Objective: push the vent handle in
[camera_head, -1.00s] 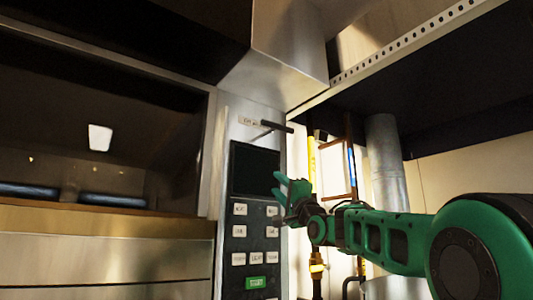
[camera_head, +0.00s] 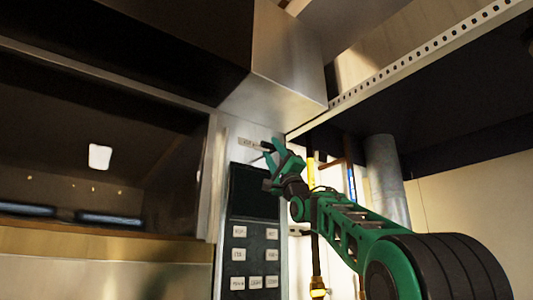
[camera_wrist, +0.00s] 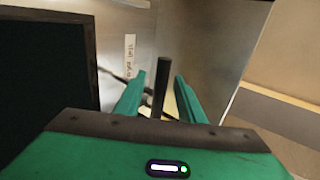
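The vent handle is a dark rod on the steel panel beside a small white label. In the wrist view the handle (camera_wrist: 161,82) stands upright in the picture between my two green fingers, with a gap on each side. In the head view the handle (camera_head: 267,147) shows just at my fingertips, partly covered by them. My gripper (camera_head: 275,160) is open and empty in front of the panel, and it also shows in the wrist view (camera_wrist: 160,80). Whether anything touches the handle I cannot tell.
Below the handle is a control panel (camera_head: 254,245) with a dark screen and several white buttons. An oven (camera_head: 90,180) with a dark interior is at the left. A steel hood (camera_head: 275,90) juts out above. Pipes (camera_head: 385,180) stand at the right, behind my arm.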

